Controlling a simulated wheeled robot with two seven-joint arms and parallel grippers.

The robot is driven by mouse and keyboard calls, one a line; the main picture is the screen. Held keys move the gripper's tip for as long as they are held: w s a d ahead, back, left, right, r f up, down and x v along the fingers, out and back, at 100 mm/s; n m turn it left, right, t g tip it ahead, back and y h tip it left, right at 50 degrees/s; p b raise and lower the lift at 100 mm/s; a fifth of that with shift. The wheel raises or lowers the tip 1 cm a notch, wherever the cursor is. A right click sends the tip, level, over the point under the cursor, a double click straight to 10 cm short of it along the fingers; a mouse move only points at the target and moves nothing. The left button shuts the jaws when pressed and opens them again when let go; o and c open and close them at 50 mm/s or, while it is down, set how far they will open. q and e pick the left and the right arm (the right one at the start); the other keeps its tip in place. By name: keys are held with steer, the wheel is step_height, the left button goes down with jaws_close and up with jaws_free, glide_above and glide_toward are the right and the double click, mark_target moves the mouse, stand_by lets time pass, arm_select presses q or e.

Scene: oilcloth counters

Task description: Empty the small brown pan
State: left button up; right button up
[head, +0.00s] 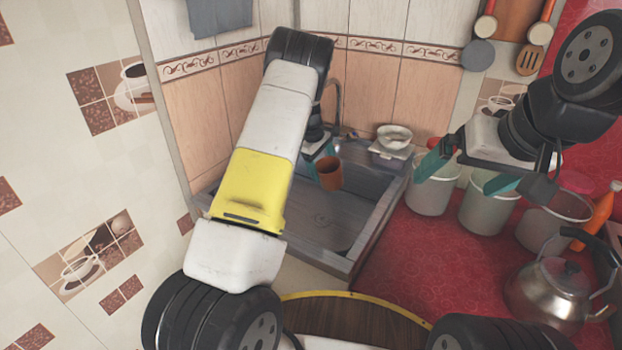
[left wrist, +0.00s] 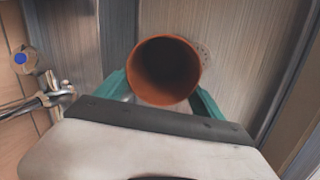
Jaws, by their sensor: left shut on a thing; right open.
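The small brown pan (head: 328,175) is a plain terracotta-coloured cup shape, held above the metal sink (head: 318,215). My left gripper (head: 318,160) is shut on it. In the left wrist view the pan (left wrist: 167,72) sits between the teal fingers of the left gripper (left wrist: 162,98), its round mouth facing the camera. Its inside is dark, and I cannot tell whether anything is in it. In the head view it looks near upright. My right gripper (head: 468,172) is open and empty, above the whitish buckets to the right of the sink.
Several whitish buckets (head: 433,190) stand on the red counter (head: 420,245). A steel kettle (head: 560,290) and an orange bottle (head: 598,215) are at the right. A small bowl (head: 395,135) is at the sink's back corner, near the tap (head: 338,95). Utensils hang on the wall.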

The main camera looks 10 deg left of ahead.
mark_target(327, 157)
arm_select(q)
steer(key=r, duration=0.1)
steer(key=r+g, duration=0.1)
steer(key=w+d+r+y, duration=0.1)
steer(key=shift+w+d+f+g+y, duration=0.2)
steer(key=shift+f+g+y, duration=0.1)
steer(key=shift+f+g, duration=0.1)
steer(key=shift+w+d+f+g+y, duration=0.1)
steer(key=shift+w+f+g+y, duration=0.1)
steer(key=shift+f+g+y, duration=0.15)
stand_by(0.5)
